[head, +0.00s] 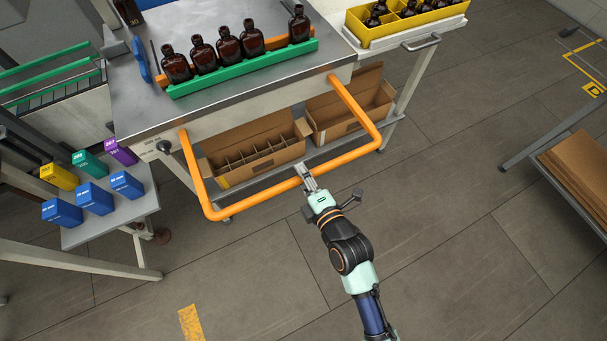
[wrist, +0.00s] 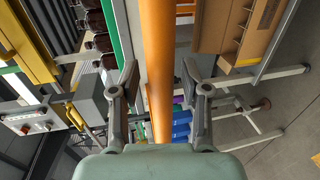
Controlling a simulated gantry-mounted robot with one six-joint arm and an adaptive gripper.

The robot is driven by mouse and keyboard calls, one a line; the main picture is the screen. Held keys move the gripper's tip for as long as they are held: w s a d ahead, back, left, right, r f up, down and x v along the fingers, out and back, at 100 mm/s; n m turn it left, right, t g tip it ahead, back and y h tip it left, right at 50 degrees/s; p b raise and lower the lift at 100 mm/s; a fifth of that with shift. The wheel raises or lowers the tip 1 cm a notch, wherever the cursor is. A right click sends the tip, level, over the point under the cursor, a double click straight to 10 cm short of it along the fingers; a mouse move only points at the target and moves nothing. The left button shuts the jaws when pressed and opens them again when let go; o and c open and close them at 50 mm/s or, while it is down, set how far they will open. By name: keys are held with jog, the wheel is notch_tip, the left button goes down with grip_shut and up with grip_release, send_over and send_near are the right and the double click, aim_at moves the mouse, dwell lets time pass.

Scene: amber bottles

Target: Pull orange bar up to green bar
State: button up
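The orange bar (head: 258,178) is a U-shaped tube that hangs low in front of the metal table, with its arms running up to the table's front edge. The green bar (head: 243,69) lies along the tabletop in front of a row of amber bottles (head: 229,47). It also shows in the wrist view (wrist: 122,35). My gripper (head: 307,173) is at the bar's long front stretch. In the wrist view the orange bar (wrist: 158,60) runs between my two spread fingers (wrist: 160,82), with a gap on each side. The gripper is open.
Open cardboard boxes (head: 256,150) sit on the shelf behind the orange bar. A small side table at left holds blue, yellow, teal and purple boxes (head: 95,195). A yellow crate of bottles (head: 405,20) stands at back right.

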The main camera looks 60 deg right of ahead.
jog(key=v, duration=1.2)
dwell(0.4)
jog(key=w+a+r+m+t+y, duration=0.1)
jog(key=w+a+r+m+y, duration=0.35)
jog(key=w+a, duration=0.75)
jog(key=w+a+r+m+y, duration=0.55)
jog(key=a+r, duration=0.25)
jog(key=a, duration=0.3)
notch_tip(320, 180, up, 32)
jog(key=g+p, duration=0.1)
jog(key=p, duration=3.1)
jog(key=shift+w+m+h, duration=0.4)
